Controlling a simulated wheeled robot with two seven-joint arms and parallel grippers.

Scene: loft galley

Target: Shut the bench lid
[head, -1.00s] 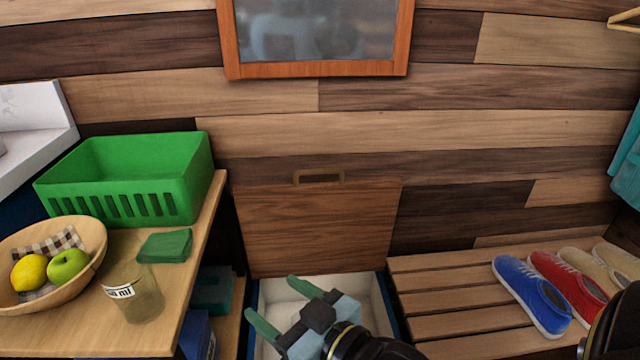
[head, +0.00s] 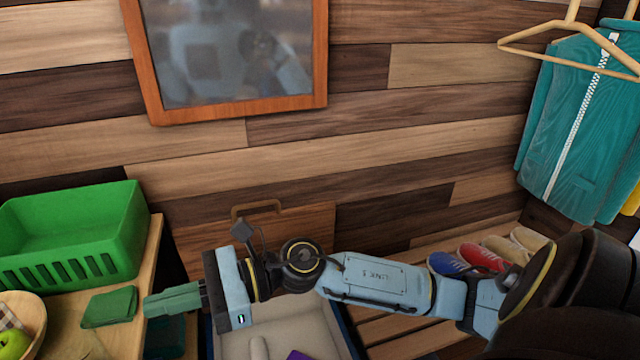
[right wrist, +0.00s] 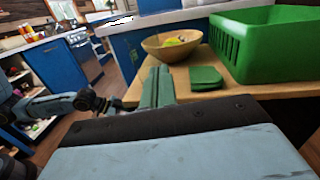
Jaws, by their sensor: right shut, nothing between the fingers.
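The bench lid (head: 318,222) is a brown wooden panel with a handle (head: 257,208) at its top edge. It stands open, upright against the plank wall, and my right arm hides much of it. The open bench box (head: 285,335) below has a pale interior, with something purple partly seen at the bottom of the picture. My left gripper is not in view in the head view.
A wooden counter (head: 153,240) at left holds a green basket (head: 75,235), a folded green cloth (head: 109,307) and a bowl (head: 28,310) of fruit. Shoes (head: 480,257) sit on the slatted bench at right. A teal jacket (head: 585,130) hangs at far right.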

